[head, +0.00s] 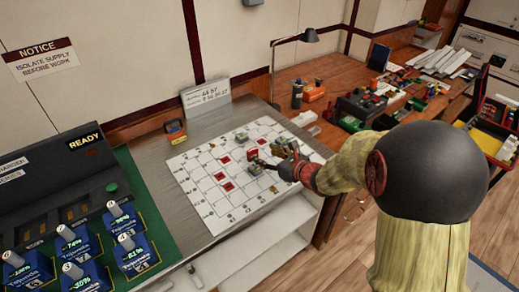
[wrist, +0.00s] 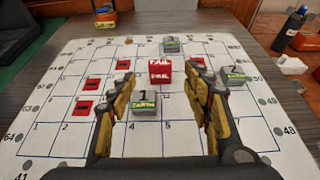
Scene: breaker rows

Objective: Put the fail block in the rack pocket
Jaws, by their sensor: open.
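The fail block (wrist: 159,72) is a red cube with a white band and the word FAIL, standing on the white gridded board (wrist: 60,135). It also shows in the head view (head: 252,155). My gripper (wrist: 161,78) is open and empty, its two yellow-and-black fingers either side of the line to the fail block. In the head view my gripper (head: 265,163) is low over the board, close to the block. A grey EARTH block marked 1 (wrist: 145,106) stands nearer, between the fingers in the picture. No pocket is clearly identifiable; the dark console (head: 70,165) has several brownish recesses.
More grey blocks stand at right (wrist: 233,77) and behind (wrist: 171,46) the fail block. Flat red pieces (wrist: 85,109) lie on several squares. Blue labelled units (head: 78,240) stand on a green mat. The right bench is cluttered.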

